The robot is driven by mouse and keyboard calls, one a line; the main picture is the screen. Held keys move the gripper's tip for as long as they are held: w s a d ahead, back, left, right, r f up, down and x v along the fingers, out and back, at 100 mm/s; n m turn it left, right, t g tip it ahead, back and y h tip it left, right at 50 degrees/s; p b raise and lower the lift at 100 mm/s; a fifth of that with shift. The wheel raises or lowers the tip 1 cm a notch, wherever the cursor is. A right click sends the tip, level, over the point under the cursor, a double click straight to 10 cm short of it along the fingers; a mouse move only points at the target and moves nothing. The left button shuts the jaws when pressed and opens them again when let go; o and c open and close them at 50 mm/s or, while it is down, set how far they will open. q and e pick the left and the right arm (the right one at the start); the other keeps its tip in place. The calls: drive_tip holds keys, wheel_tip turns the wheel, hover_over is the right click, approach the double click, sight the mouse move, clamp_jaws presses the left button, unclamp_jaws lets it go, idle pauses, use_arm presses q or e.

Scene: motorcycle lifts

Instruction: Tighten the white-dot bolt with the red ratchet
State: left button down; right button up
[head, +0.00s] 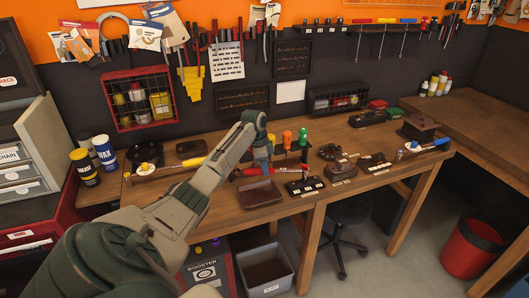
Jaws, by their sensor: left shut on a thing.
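My left arm reaches in from the lower left. Its gripper (262,163) is over the workbench, pointing down, shut on the red ratchet (268,173). The red ratchet lies about level just above or on the bench; I cannot tell whether it touches. Part of it is hidden by the gripper. A black block (306,187) with small pale marks sits just right of and nearer than the ratchet. I cannot make out a white-dot bolt at this size. My right gripper is not in view.
An empty brown tray (259,193) lies in front of the gripper. Orange and green bottles (287,138) stand behind it. A stool (345,235) and a grey bin (265,273) are below.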

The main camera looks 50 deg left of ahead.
use_arm(q)
drive_tip(key=shift+w+d+r+p, duration=0.1)
drive_tip(key=shift+w+r+p, duration=0.05)
drive_tip(key=shift+r+p, duration=0.2)
wheel_tip(320, 180, up, 2)
drive_tip(key=shift+p, duration=0.95)
drive_tip(key=shift+r+p, duration=0.65)
drive_tip(key=shift+r, duration=1.3)
drive_tip(key=shift+f, duration=0.15)
